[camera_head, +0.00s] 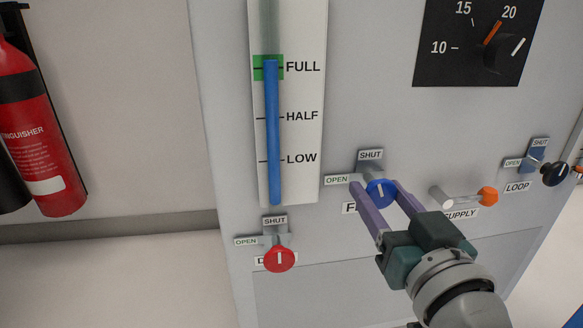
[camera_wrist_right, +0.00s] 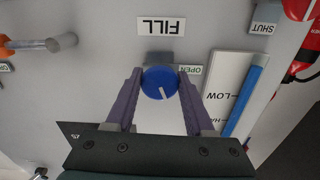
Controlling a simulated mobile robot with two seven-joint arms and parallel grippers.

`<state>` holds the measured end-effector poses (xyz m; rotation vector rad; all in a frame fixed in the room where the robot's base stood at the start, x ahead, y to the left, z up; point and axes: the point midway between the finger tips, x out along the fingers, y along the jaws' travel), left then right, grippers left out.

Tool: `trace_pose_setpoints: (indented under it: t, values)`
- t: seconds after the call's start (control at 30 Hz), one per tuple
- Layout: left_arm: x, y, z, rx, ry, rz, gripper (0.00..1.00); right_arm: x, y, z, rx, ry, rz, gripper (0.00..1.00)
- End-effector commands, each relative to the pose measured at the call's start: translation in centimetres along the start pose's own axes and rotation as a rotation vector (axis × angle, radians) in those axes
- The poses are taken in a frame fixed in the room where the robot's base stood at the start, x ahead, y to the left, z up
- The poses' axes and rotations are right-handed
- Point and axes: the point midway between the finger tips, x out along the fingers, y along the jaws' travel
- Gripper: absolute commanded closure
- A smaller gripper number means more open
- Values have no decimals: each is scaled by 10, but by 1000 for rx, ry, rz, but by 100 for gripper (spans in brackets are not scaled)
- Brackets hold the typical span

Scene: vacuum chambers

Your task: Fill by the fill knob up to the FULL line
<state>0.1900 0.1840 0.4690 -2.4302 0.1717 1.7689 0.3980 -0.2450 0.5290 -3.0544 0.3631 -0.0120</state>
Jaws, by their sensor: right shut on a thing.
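The blue fill knob (camera_head: 381,193) sits on the grey panel, below its SHUT label (camera_head: 370,155) and right of its OPEN label (camera_head: 338,180). My right gripper (camera_head: 377,188) is shut on the knob, one finger on each side; the wrist view shows the same grip on the knob (camera_wrist_right: 160,82). The knob's white mark points roughly toward SHUT. The level gauge (camera_head: 307,95) has a blue column (camera_head: 272,130) whose top is in the green band, at or slightly above the FULL line (camera_head: 258,68). The FILL label is partly hidden by my finger in the head view. My left gripper is not in view.
A red drain-side knob (camera_head: 279,259) is at lower left. A supply lever with an orange end (camera_head: 488,197) and a black loop knob (camera_head: 555,174) are to the right. A dial (camera_head: 500,55) is at upper right. A red extinguisher (camera_head: 40,130) stands at far left.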

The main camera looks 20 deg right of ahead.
Motion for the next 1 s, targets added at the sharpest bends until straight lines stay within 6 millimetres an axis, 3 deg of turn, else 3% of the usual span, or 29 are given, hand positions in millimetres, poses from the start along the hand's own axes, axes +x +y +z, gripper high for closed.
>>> trace_pose_setpoints:
  t: [0.03, 0.27, 0.37, 0.7, 0.97, 1.0]
  values:
    - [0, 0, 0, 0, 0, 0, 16, 0, 0, 0, 0, 0, 0, 76]
    - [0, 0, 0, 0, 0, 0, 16, 0, 0, 0, 0, -1, 1, 100]
    - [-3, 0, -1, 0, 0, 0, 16, 0, 0, -1, 18, -1, 0, 100]
    - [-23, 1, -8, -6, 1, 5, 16, 0, -1, -1, 366, -3, -1, 100]
    - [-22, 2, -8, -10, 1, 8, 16, 0, 0, 1, 379, -1, 0, 100]
    - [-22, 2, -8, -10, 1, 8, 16, 0, 0, 1, 379, -1, 0, 45]
